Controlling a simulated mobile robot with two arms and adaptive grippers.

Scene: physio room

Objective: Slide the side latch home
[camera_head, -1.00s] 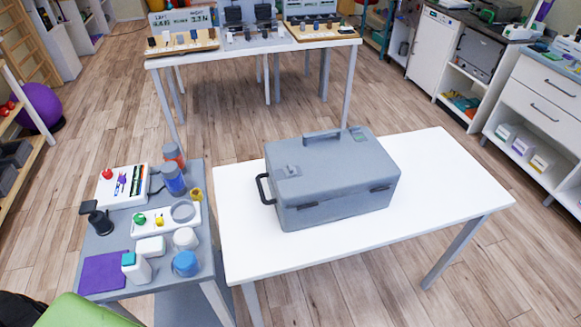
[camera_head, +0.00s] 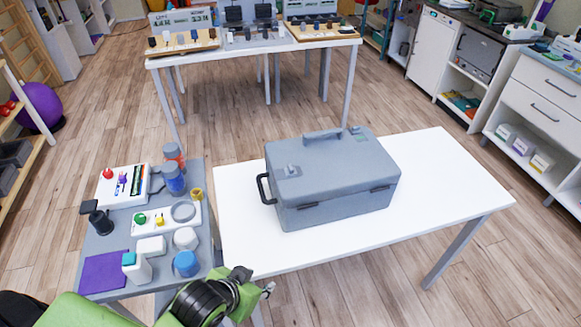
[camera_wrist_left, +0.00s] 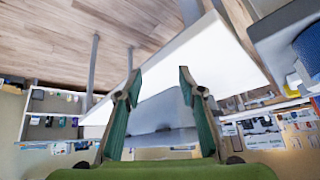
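A closed grey case (camera_head: 333,180) sits on the white table (camera_head: 450,190). A black handle (camera_head: 263,188) stands out from its left side. Dark latch-like fittings show on its front face, at the left (camera_head: 308,206) and the right (camera_head: 380,188). A small raised fitting (camera_head: 291,170) is on the lid. I cannot tell which is the side latch, or its position. My left gripper (camera_head: 268,288) is below the table's front edge in the head view, apart from the case. In the left wrist view its fingers (camera_wrist_left: 158,82) are spread and empty. My right gripper is out of view.
A grey side table (camera_head: 112,240) at the left holds bottles, jars, a white tray and a purple cloth. The white table is clear around the case, with most room at the right. Another table (camera_head: 255,45) with small items stands behind, across open floor.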

